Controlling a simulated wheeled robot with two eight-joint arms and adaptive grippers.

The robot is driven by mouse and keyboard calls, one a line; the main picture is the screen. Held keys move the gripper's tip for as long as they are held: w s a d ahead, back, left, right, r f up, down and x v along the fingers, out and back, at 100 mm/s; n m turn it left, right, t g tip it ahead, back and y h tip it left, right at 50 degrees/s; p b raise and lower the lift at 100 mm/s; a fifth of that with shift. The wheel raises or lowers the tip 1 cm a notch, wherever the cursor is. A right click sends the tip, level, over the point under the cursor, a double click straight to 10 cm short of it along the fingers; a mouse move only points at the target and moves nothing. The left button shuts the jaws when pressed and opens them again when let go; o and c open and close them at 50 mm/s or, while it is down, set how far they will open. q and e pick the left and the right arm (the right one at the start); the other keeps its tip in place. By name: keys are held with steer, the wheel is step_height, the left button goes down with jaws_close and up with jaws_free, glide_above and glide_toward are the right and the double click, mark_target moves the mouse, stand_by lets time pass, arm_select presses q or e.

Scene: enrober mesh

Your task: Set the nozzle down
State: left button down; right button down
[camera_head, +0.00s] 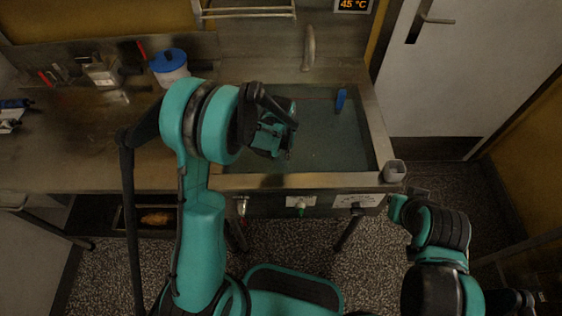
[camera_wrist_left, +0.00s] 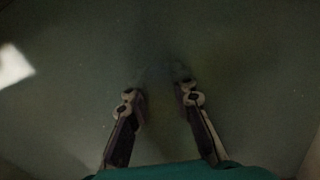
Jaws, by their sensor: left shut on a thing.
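My left gripper (camera_head: 287,135) is over the sink basin (camera_head: 325,150), reaching in from the left. In the left wrist view its two fingers (camera_wrist_left: 160,94) stand a little apart, shut on the nozzle, which is too dark and blurred to make out between the tips. The greenish basin floor (camera_wrist_left: 70,110) fills the view behind them. I cannot tell the gap between the nozzle and that floor. My right gripper (camera_head: 398,207) seems to be folded low at the right, outside the sink's front corner; its fingers are not clear.
A blue item (camera_head: 341,100) is at the basin's back right. A tap (camera_head: 309,48) rises behind the basin. A small pale cup (camera_head: 395,171) is at the sink's front right corner.

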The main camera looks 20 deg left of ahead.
arm_select(q)
steer(key=shift+f, duration=0.1)
steer(key=shift+f, duration=0.15)
steer(key=c, duration=1.3)
jaws_free()
